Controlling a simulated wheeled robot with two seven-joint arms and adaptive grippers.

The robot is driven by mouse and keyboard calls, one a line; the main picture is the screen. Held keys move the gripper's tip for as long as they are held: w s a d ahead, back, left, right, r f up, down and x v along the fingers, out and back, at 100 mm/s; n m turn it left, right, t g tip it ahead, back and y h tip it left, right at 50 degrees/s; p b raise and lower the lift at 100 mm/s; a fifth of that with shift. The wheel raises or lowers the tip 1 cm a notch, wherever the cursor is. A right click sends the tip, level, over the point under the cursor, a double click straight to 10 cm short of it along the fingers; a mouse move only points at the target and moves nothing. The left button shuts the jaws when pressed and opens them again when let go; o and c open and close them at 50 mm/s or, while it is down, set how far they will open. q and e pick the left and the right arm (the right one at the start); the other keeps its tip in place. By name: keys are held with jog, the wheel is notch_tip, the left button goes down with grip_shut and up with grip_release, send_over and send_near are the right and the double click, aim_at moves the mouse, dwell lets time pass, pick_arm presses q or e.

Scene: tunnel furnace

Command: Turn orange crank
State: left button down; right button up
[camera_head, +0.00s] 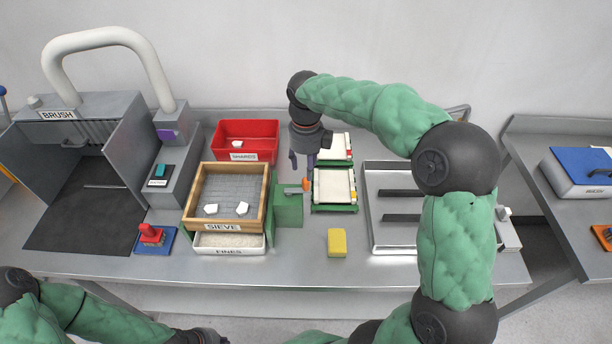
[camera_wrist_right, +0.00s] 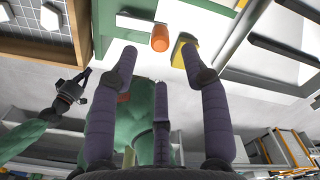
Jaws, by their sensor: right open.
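The orange crank knob (camera_head: 306,184) is on the right side of the green box (camera_head: 288,208), beside the sieve. In the right wrist view the orange knob (camera_wrist_right: 160,38) shows just beyond the fingertips, in line with the gap between them. My right gripper (camera_head: 303,163) hangs fingers down above and slightly behind the knob. In the wrist view its fingers (camera_wrist_right: 159,58) are spread and empty, with no clear contact with the knob. My left gripper (camera_head: 203,337) is low at the bottom edge, partly cut off; its fingers are too unclear to judge.
The wooden sieve (camera_head: 190,202) with white pieces sits over the fines drawer (camera_head: 229,242). A red shards bin (camera_head: 247,128) stands behind. Cream-topped green trays (camera_head: 333,208) lie close to the right of the knob. A yellow block (camera_head: 337,243) lies in front. The front table strip is mostly clear.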

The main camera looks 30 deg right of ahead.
jog(key=shift+r, duration=2.35)
